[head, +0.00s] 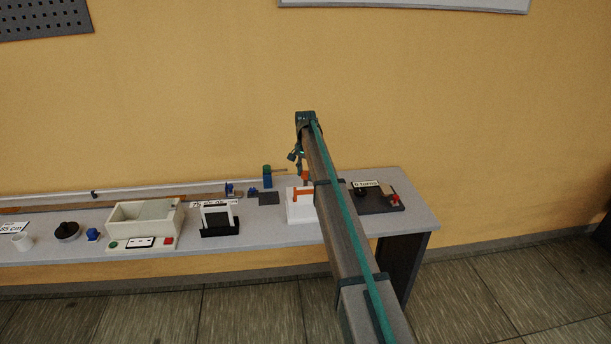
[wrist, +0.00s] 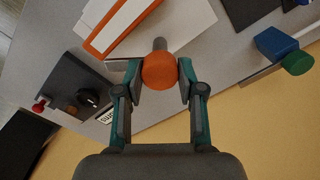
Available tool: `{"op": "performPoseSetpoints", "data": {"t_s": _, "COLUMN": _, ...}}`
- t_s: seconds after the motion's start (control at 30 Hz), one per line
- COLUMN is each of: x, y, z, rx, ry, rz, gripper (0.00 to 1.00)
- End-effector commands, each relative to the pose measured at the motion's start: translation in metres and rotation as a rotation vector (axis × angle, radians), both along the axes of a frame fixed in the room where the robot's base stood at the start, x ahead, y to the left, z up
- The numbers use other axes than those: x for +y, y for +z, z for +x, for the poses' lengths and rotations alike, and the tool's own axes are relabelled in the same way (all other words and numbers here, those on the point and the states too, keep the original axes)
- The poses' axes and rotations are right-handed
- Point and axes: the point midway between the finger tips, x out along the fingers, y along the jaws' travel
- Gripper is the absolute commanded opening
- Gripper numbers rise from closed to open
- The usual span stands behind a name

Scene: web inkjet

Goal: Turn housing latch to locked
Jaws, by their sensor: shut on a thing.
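The white housing (head: 300,213) stands on the bench, with an orange bar (head: 301,195) across its upper part. In the wrist view, the white housing (wrist: 165,22) and an orange frame-like piece (wrist: 101,47) lie beyond my fingers. My gripper (wrist: 159,76) is shut on a round orange knob (wrist: 159,71), one finger on each side. A grey post (wrist: 159,44) shows just behind the knob. In the head view, my gripper (head: 301,168) is above the housing, partly hidden by my arm. I cannot read any latch marking.
A dark panel (head: 379,205) with a black knob and red button sits right of the housing. A black stand (head: 220,229) is to its left. A blue block with a green top (head: 267,176) stands behind, near the wall. The bench's right end (head: 424,218) is bare.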

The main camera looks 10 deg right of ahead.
Motion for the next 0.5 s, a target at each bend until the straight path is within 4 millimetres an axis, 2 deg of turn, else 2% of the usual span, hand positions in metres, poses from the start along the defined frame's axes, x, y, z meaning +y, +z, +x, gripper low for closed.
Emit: {"op": "performPoseSetpoints", "data": {"t_s": 0.5, "x": -0.0004, "y": -0.0009, "z": 0.0008, "rx": -0.002, "ry": -0.489, "rz": -0.001, "gripper": 0.04}}
